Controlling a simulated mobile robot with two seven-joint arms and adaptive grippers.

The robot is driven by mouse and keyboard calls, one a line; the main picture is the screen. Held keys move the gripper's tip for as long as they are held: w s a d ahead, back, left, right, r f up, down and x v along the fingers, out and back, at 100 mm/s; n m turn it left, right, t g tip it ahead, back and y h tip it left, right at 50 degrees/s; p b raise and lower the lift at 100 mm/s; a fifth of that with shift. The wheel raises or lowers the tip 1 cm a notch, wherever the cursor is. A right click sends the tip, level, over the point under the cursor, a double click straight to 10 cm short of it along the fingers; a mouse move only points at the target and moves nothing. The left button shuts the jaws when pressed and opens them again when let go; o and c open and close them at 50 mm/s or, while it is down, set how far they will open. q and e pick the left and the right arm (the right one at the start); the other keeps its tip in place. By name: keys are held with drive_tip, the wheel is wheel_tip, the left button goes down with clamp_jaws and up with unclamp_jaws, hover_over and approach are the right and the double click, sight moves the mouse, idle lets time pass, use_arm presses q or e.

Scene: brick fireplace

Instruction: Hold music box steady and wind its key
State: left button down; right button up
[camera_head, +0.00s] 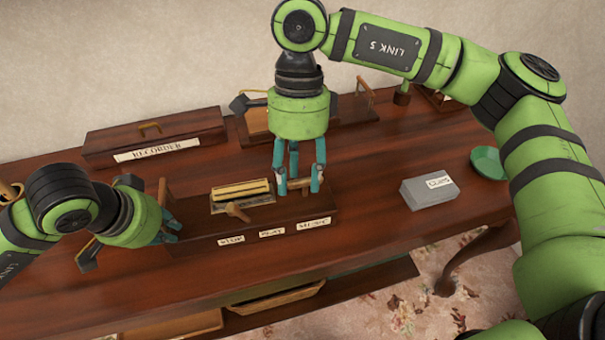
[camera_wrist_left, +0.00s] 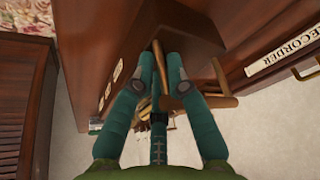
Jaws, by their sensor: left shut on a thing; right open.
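The music box (camera_head: 205,238) is a long dark wooden box on the table, with a gold cylinder (camera_head: 243,190) on top and small white labels along its front. My left gripper (camera_head: 170,222) is at its left end. In the left wrist view, the left gripper (camera_wrist_left: 160,68) is shut on a bent wooden handle (camera_wrist_left: 222,92), which looks like the key; the fingers partly hide it. The handle also shows upright in the head view (camera_head: 162,191). My right gripper (camera_head: 299,187) is open, pointing down over the box's right end, its fingers spread around a small wooden part.
Behind is a dark box labelled RECORDER (camera_head: 157,133), with another wooden box (camera_head: 350,108) further right. A grey labelled box (camera_head: 428,192) and a green bowl (camera_head: 488,163) stand at right. Bare tabletop (camera_head: 365,225) lies between. Open drawers (camera_head: 277,299) show below the front edge.

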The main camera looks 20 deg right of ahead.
sight(306, 180)
drive_tip(key=w+d+r+t+h, duration=0.1)
drive_tip(key=w+d+r+t, duration=0.2)
drive_tip(key=w+r, duration=0.15)
drive_tip(key=shift+n, duration=0.3)
drive_tip(key=f, duration=1.2)
drive_tip(key=shift+w+f, duration=0.25)
drive_tip(key=shift+w, duration=0.1)
clamp_jaws()
